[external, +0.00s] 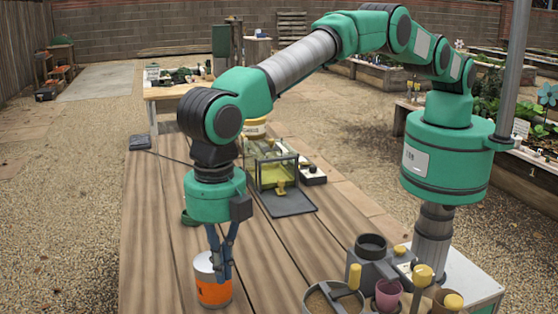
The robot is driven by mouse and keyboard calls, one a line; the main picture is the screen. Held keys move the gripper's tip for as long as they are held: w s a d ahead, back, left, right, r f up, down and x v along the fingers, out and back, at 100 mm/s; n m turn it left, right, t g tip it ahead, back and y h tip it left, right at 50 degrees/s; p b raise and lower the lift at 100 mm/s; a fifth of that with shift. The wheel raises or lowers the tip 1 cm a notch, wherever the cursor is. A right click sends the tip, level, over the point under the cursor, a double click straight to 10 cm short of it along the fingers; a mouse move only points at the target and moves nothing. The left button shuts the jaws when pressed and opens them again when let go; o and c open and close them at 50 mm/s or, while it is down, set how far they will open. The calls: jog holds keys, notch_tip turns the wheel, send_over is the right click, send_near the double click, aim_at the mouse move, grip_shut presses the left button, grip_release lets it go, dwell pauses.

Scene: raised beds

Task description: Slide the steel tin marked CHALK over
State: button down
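A steel-coloured tin with an orange band (211,292) stands upright on the wooden table near its front edge. The band carries a dark mark too small to read. My gripper (225,272) points down at the tin's right side, and its two fingers come together at the tips. It looks shut, with nothing seen between the fingers. The fingertips overlap the tin's right edge in the picture; I cannot tell whether they touch it.
A grey holder with a dark cup (371,247), a round tray (318,300) and a pinkish cup (388,294) stand to the right. A clear yellowish box (276,172) and a dark mat (290,204) lie farther back. The planks left of the tin are bare.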

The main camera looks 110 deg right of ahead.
aim_at(221, 295)
jog(key=shift+f, duration=0.2)
dwell(0.3)
notch_tip(221, 295, down, 10)
jog(key=shift+r+b, duration=0.1)
jog(key=shift+b, duration=0.35)
jog(key=shift+w+d, duration=0.1)
jog(key=shift+d, duration=0.25)
jog(key=shift+d+r, duration=0.1)
jog(key=shift+d, duration=1.55)
jog(key=shift+d, duration=0.1)
jog(key=d, duration=2)
jog(key=shift+d, duration=0.1)
